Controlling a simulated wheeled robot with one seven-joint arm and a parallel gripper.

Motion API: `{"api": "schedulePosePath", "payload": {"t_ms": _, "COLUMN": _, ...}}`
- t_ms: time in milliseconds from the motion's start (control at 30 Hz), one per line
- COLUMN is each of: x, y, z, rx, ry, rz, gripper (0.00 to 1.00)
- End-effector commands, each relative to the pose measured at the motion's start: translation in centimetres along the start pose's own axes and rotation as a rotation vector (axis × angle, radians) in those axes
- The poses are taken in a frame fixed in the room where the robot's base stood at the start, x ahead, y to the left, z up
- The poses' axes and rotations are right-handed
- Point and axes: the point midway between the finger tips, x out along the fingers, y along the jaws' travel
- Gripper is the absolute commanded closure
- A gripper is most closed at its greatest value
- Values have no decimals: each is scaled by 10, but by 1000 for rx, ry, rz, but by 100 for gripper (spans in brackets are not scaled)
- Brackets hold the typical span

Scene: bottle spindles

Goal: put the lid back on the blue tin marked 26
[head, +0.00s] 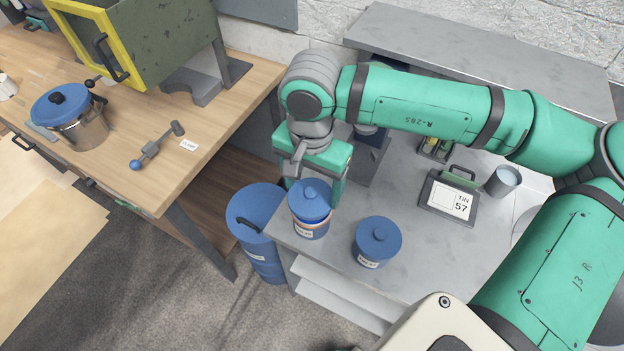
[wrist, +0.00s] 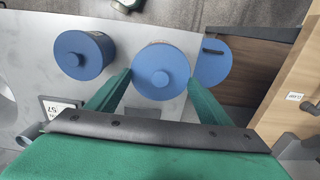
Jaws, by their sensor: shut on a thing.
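My gripper (head: 311,185) points down at the near left corner of the grey bench, shut on a blue lid (head: 312,192) with a round knob. In the wrist view the fingers of my gripper (wrist: 159,80) sit either side of this lid (wrist: 162,63). Directly below the lid is a blue tin (head: 312,229) with a pale label too small to read surely. A pale and brownish rim band shows between lid and tin; I cannot tell whether they touch. A second blue tin (head: 376,248), lidded and labelled, stands to the right, also in the wrist view (wrist: 82,55).
A blue drum (head: 262,255) stands on the floor left of the grey bench (head: 405,285). A sign reading TIN 57 (head: 450,199) and a grey cup (head: 503,181) stand further right. The wooden bench (head: 165,180) at left holds a blue-lidded pot (head: 85,128).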

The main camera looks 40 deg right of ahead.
Motion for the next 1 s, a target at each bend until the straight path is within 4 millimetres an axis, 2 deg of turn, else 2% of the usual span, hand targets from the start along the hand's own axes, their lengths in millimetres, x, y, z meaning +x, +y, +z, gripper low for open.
{"api": "schedulePosePath", "payload": {"t_ms": 433, "x": 33, "y": 2, "z": -1, "rx": 5, "ry": -2, "rz": 0, "gripper": 48}}
{"api": "schedulePosePath", "payload": {"t_ms": 1000, "x": 38, "y": 0, "z": 0, "rx": 1, "ry": -1, "rz": 0, "gripper": 48}}
